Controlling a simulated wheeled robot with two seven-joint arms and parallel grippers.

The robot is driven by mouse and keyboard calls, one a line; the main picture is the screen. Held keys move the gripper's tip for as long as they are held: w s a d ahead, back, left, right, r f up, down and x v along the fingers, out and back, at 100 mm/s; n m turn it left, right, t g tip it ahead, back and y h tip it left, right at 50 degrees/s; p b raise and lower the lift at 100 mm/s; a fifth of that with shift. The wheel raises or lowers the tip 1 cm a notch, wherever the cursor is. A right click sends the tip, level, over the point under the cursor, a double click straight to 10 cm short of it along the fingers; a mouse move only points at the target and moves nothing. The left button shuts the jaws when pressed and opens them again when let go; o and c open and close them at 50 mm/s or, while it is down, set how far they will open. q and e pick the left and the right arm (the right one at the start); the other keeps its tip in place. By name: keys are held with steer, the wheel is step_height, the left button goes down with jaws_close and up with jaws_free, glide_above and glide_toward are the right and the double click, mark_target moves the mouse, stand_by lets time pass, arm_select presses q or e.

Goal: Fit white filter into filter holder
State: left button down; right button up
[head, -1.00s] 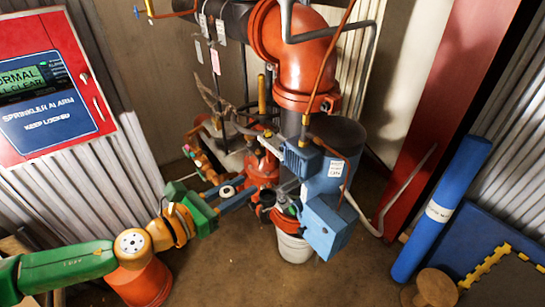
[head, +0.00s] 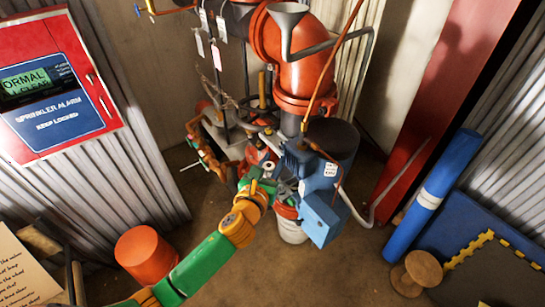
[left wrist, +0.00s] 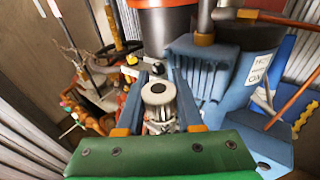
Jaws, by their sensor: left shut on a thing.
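My left gripper (head: 271,182) reaches into the pipework at the middle of the head view. In the left wrist view its two blue fingers (left wrist: 160,103) stand on either side of the white filter (left wrist: 158,94), a short pale cylinder with a dark round opening on top. The gripper is shut on it. The filter also shows as a small pale ring in the head view (head: 268,166). A silvery metal part shows just below the filter; I cannot tell what it belongs to. I cannot pick out the filter holder with certainty. My right gripper is not in view.
A blue pump unit (head: 322,217) stands close on the right of the gripper. A white bucket (head: 292,232) is below it. A large orange elbow pipe (head: 305,75) rises behind. An orange bucket (head: 147,258) stands at left, beside my arm. A blue roll (head: 430,195) leans at right.

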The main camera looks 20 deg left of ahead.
arm_select(q)
steer(key=shift+s+a+f, duration=0.1)
steer(key=shift+f, duration=0.1)
step_height(320, 180, down, 6)
steer(key=b, duration=0.4)
steer(key=shift+r+b, duration=0.1)
steer(key=shift+b, duration=0.25)
stand_by(0.4)
stand_by(0.4)
steer(key=shift+p, duration=0.4)
